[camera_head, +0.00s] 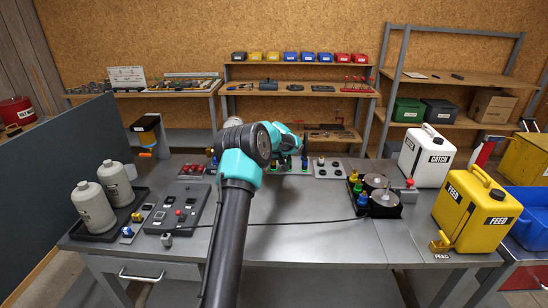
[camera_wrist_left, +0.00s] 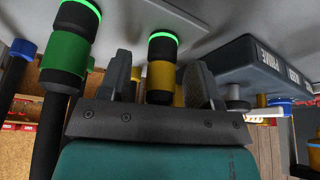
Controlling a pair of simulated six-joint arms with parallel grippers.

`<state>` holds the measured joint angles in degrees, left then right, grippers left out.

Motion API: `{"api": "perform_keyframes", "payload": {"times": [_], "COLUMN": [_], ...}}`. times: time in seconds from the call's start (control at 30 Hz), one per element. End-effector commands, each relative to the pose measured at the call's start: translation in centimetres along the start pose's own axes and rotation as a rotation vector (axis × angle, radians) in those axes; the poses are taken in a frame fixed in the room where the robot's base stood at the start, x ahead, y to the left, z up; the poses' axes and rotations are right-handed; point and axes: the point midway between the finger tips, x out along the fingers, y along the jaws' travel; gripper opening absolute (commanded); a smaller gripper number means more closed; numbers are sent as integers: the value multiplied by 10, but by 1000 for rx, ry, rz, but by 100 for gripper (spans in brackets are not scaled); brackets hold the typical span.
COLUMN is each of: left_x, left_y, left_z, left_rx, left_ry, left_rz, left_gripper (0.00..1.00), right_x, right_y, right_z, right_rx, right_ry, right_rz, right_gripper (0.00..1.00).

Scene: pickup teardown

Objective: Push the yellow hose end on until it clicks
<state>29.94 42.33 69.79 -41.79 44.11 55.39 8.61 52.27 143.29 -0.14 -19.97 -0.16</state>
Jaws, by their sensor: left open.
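In the left wrist view the yellow hose end (camera_wrist_left: 160,82) stands between the two fingers of my left gripper (camera_wrist_left: 161,70). It has a dark collar and a lit green ring at its far end, near a pale grey surface. The fingers are open, with a gap visible on either side of it. A green hose end (camera_wrist_left: 64,50), also with a lit green ring, is just left of the fingers. In the head view my left gripper (camera_head: 303,152) is at the back middle of the bench, and my own arm hides much of that spot. My right gripper is not in view.
A dark box (camera_wrist_left: 262,68) is right of the fingers in the wrist view. On the bench are a control box (camera_head: 178,205), grey bottles (camera_head: 93,208), a black tray (camera_head: 383,210) with colored fittings, a white CATCH jug (camera_head: 425,155) and a yellow FEED jug (camera_head: 475,212). The bench front is mostly clear.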

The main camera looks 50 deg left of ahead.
Motion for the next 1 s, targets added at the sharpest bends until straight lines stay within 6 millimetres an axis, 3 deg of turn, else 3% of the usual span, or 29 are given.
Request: {"api": "perform_keyframes", "payload": {"times": [0.4, 0.97, 1.0], "left_x": [8, 8, 8], "left_y": [0, 0, 0], "left_z": [0, 0, 0], "left_rx": [0, 0, 0], "left_ry": [1, 1, 1], "left_rz": [1, 0, 0], "left_gripper": [58, 4, 24], "right_x": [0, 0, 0], "right_y": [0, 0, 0], "right_z": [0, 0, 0], "right_rx": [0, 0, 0], "right_ry": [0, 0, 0], "right_rz": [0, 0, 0], "right_gripper": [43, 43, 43]}}
